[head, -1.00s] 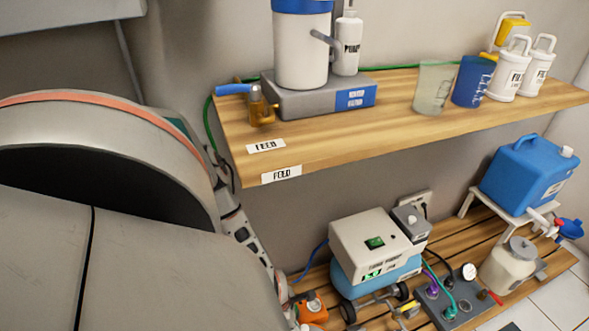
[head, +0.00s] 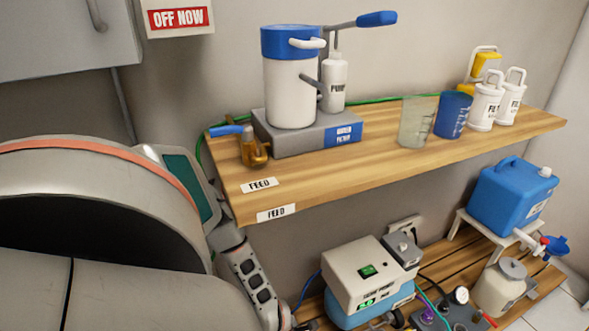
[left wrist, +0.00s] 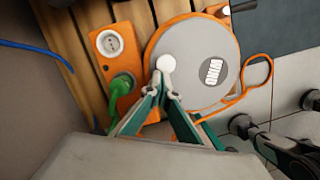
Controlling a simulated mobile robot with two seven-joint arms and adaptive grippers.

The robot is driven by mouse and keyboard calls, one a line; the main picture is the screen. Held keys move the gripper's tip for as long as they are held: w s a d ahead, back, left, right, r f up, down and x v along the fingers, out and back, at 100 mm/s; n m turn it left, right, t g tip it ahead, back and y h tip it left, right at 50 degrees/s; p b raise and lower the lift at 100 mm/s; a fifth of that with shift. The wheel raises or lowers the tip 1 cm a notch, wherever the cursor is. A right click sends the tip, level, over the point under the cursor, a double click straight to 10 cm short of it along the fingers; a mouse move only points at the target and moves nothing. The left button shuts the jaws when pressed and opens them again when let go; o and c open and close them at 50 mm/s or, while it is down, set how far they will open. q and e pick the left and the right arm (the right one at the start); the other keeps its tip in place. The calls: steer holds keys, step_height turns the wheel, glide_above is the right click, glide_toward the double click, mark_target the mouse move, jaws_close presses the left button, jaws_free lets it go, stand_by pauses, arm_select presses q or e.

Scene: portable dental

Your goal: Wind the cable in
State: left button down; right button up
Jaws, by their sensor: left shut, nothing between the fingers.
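In the left wrist view, the cable reel (left wrist: 215,50) has a round grey face marked WIND and an orange rim. A white knob (left wrist: 166,62) sits on the face, left of its middle. An orange cable (left wrist: 262,72) loops out at the reel's right side. My left gripper (left wrist: 165,88) is shut and empty, with its green fingertips just below the knob in the picture; I cannot tell whether they touch it. The reel is not visible in the head view. My right gripper is in neither view.
Beside the reel are a white socket (left wrist: 110,43) and a green plug (left wrist: 122,85) on an orange panel. Dark round feet (left wrist: 242,126) stand at right. The head view shows a wooden shelf (head: 390,165) with jugs and a pump, and a cream-and-blue unit (head: 350,270) below.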

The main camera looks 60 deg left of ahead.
arm_select(q)
steer(key=shift+s+a+r, duration=0.15)
steer(key=shift+r, duration=0.4)
steer(key=v, duration=1)
steer(key=shift+r, duration=0.45)
